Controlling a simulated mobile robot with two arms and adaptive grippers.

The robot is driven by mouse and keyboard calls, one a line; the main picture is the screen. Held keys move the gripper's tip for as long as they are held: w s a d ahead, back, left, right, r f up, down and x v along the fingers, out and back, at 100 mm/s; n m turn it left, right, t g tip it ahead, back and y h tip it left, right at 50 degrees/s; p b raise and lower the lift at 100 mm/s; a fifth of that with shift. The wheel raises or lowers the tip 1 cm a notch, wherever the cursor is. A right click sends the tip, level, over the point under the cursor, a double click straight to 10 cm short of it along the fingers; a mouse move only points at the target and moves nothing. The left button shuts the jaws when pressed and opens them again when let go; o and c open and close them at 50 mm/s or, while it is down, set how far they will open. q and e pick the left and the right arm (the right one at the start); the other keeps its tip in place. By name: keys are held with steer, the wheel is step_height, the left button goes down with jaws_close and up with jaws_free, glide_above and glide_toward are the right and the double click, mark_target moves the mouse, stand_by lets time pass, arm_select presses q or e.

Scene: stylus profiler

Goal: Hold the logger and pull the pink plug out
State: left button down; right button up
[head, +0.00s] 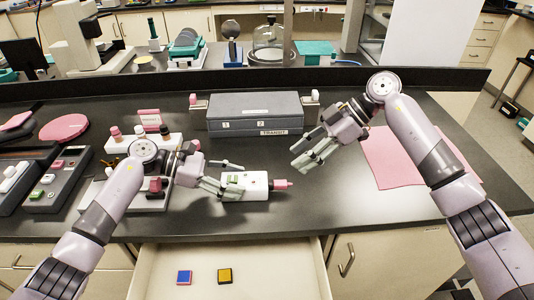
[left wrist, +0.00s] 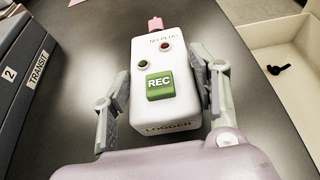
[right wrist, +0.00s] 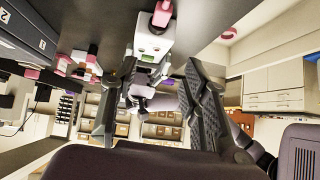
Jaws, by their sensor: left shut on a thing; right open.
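The logger (head: 246,187) is a white box lying on the dark bench. In the left wrist view the logger (left wrist: 152,112) shows a green REC button, two small lamps and the words NO PLUG and LOGGER. The pink plug (head: 282,184) sticks out of its right end; it also shows in the left wrist view (left wrist: 155,24) and the right wrist view (right wrist: 162,14). My left gripper (head: 232,180) is shut on the logger, one finger along each side. My right gripper (head: 310,158) is open and empty, above the bench, up and right of the plug and apart from it.
A grey TRANSIT case (head: 255,114) stands behind the logger. An open drawer (head: 185,252) below the bench edge holds a blue-and-red and a yellow square piece. A pink sheet (head: 390,165) lies at right. A white rack with pink-capped bottles (head: 150,145) and dark trays stand at left.

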mark_target(286, 182)
steer(key=a+r+h, duration=0.3)
steer(key=a+h, duration=0.1)
steer(key=h, duration=0.5)
steer(key=shift+m+t, duration=0.3)
steer(key=shift+t, duration=0.1)
step_height(286, 182, down, 12)
steer(key=shift+w+d+r, duration=0.1)
steer(key=shift+r, duration=0.1)
steer(key=shift+c, duration=0.4)
jaws_close()
stand_by(0.8)
